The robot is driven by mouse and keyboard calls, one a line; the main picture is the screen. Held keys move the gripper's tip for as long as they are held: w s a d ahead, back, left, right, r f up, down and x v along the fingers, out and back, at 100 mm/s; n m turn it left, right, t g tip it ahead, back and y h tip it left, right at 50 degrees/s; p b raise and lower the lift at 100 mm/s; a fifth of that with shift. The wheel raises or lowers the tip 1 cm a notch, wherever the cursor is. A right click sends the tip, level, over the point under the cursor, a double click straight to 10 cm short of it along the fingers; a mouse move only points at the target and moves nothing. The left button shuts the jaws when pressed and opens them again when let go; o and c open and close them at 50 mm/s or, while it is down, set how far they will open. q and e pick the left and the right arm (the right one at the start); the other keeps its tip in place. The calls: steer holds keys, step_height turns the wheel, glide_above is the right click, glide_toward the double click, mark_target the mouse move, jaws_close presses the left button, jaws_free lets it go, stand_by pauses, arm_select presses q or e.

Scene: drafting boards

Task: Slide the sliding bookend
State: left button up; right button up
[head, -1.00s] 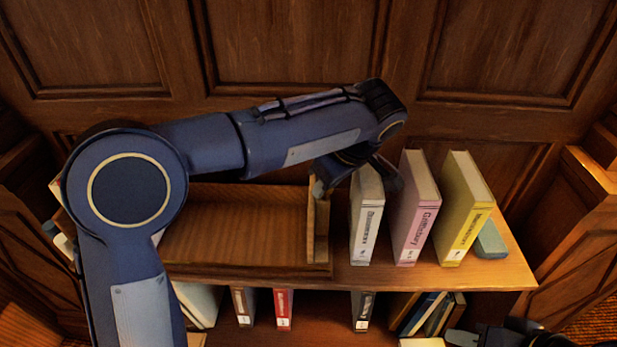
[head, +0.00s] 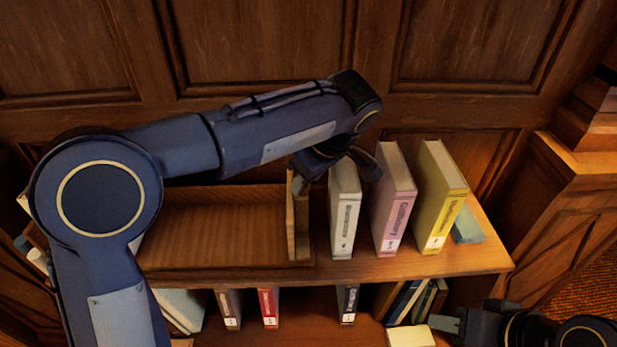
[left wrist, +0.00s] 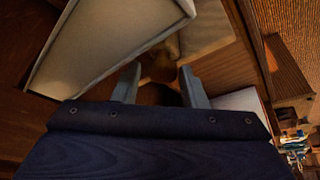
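The sliding bookend (head: 291,232) looks to be the upright wooden plate at the right end of the wooden trough (head: 225,258) on the shelf top. My left gripper (head: 333,172) is over it, fingers spread. One fingertip is at the bookend's top; the other is farther right, beyond the white book (head: 343,222). I cannot tell whether the fingertip touches the bookend. In the left wrist view the fingers (left wrist: 160,88) stand apart, with brown wood beyond the gap. My right gripper (head: 452,321) is low at the right, away from the bookend; its finger gap is unclear.
A pink book (head: 393,205) and a yellow book (head: 440,205) stand right of the white one, with a blue-green block (head: 467,226) beside them. Wood panelling closes off the back.

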arm_select(q)
steer(key=v, duration=0.7)
steer(key=shift+r, duration=0.15)
steer(key=shift+d, duration=0.1)
steer(key=s+a+f+m+h, duration=0.15)
steer(key=s+a, duration=0.25)
steer(key=a, duration=0.4)
steer(key=s+a+f+m+h, duration=0.1)
steer(key=s+a+m+h, duration=0.2)
steer(key=a, duration=0.4)
steer(key=s+a+f+m+t+h, duration=0.2)
steer(key=s+a+f+m, duration=0.2)
steer(key=s+f, duration=0.7)
steer(key=s, duration=0.5)
steer(key=shift+a+t+h, duration=0.2)
steer(key=shift+t+h, duration=0.15)
steer(key=shift+t, duration=0.05)
